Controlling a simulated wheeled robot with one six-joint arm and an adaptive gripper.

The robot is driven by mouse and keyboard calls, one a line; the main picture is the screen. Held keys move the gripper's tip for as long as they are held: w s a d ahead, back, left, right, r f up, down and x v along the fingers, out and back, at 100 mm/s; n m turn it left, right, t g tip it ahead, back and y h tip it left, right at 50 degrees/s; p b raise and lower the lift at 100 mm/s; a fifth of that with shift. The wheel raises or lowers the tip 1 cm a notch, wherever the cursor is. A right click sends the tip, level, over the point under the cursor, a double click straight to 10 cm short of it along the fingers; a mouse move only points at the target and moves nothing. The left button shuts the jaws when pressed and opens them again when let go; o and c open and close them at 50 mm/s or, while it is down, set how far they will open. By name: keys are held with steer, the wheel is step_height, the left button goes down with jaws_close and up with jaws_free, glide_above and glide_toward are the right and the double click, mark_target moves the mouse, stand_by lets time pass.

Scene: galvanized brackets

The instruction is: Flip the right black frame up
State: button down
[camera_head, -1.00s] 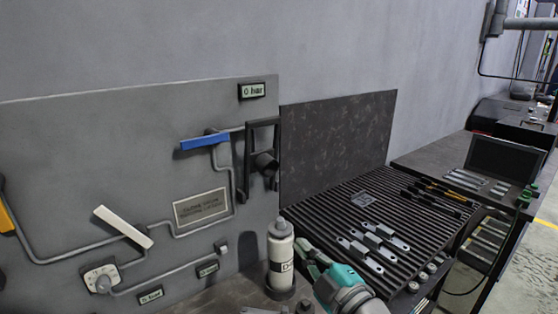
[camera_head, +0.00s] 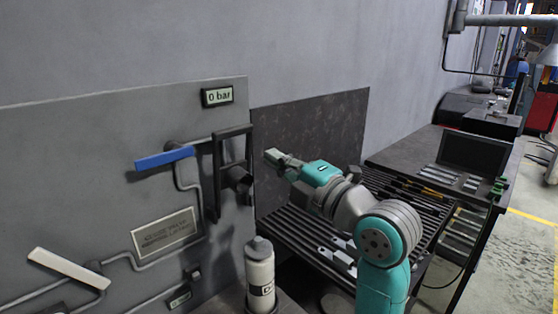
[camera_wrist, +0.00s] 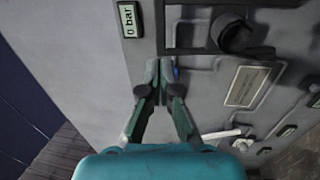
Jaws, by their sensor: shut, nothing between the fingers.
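The black frame (camera_head: 217,170) is fixed near the right edge of the grey panel, in front of a dark round fitting (camera_head: 238,178). It stands upright, with its long bars running up and down. In the wrist view, part of the black frame (camera_wrist: 160,25) shows at the top, just beyond my fingertips. My gripper (camera_head: 272,156) is shut and empty, a little to the right of the frame in the head view. Its fingers (camera_wrist: 160,72) meet in the wrist view. Whether they touch the frame cannot be told.
The panel carries a blue handle (camera_head: 164,159), a white handle (camera_head: 68,268), pipes and a "0 bar" display (camera_head: 217,96). A white bottle (camera_head: 259,272) stands below the frame. A slatted table (camera_head: 285,240) with metal brackets lies under my arm. A dark board (camera_head: 320,125) stands behind.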

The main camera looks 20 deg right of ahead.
mark_target(235, 131)
steer(key=x, duration=1)
steer(key=shift+w+a, duration=0.1)
steer(key=shift+w, duration=0.2)
steer(key=shift+r+x, duration=0.2)
steer(key=shift+x, duration=1.7)
steer(key=shift+s, duration=0.1)
